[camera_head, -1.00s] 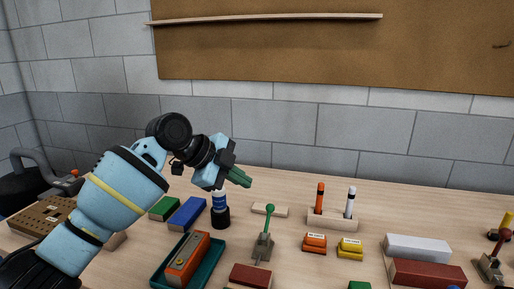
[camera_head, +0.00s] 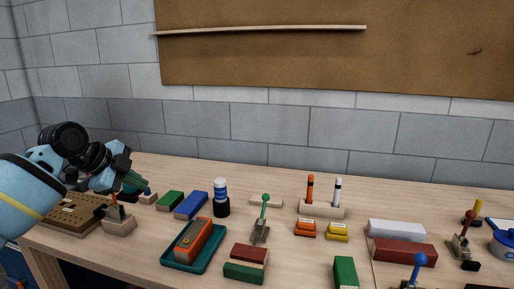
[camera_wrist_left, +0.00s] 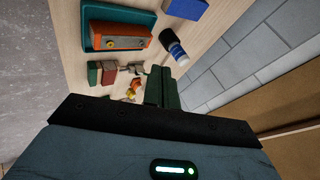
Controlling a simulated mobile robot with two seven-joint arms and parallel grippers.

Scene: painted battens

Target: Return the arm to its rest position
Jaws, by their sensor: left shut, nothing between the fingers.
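My left gripper (camera_head: 134,181) is at the left side of the camera_head view, above the back left of the table. Its green fingers are shut with nothing between them. In the left wrist view the fingers (camera_wrist_left: 161,88) show side by side, together. My left arm comes in from the left edge, bent at a dark joint. It covers part of the brown perforated block and the things close to it. My right gripper is not in view.
The wooden table (camera_head: 120,258) holds a teal tray (camera_head: 176,266) with an orange tool (camera_head: 194,240), a blue block (camera_head: 191,205), a white-and-blue bottle (camera_head: 221,192), a green-knobbed clamp (camera_head: 262,225) and a pen holder (camera_head: 321,209). A wall shelf (camera_head: 265,29) hangs behind.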

